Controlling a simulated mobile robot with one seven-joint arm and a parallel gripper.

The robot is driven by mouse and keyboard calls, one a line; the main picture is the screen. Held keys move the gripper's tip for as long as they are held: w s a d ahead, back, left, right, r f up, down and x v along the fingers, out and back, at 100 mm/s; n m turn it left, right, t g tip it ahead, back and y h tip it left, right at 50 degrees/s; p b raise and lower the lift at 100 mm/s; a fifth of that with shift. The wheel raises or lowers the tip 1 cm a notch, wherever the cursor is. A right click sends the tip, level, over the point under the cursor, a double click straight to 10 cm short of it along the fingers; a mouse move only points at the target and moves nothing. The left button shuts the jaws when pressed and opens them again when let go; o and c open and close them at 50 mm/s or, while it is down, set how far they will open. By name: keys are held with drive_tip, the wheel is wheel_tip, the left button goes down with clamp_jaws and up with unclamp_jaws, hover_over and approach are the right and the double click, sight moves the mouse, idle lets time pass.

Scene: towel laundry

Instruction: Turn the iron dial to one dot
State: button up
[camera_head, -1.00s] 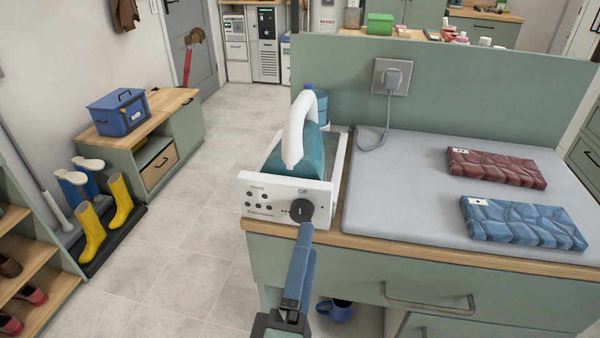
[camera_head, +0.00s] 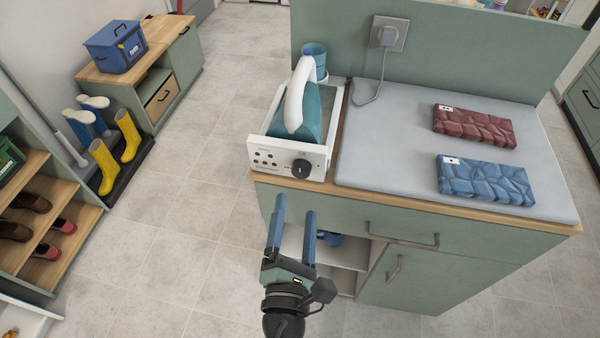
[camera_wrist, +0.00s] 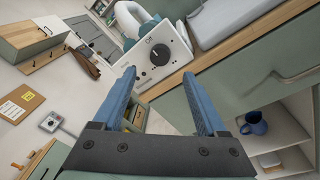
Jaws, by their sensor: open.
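The iron station (camera_head: 290,152) stands at the left end of the counter, with a white panel facing me and the teal iron (camera_head: 306,112) with a white handle resting in it. The black dial (camera_head: 301,168) sits at the right of the panel; its pointer mark looks roughly upright. In the wrist view the dial (camera_wrist: 160,55) shows beyond my fingers, with "Off" printed above it. My gripper (camera_head: 295,204) is open and empty, with blue fingers spread below and in front of the panel, apart from the dial.
A grey ironing mat (camera_head: 400,150) covers the counter, with a folded red towel (camera_head: 474,126) and a folded blue towel (camera_head: 486,180) on it. A drawer handle (camera_head: 402,236) juts from the cabinet front. The floor (camera_head: 180,240) to the left is clear.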

sight(301, 174)
drive_tip(key=w, duration=0.5)
drive_tip(key=w+d+p, duration=0.1)
drive_tip(key=w, duration=0.1)
drive_tip(key=shift+w, duration=0.3)
clamp_jaws()
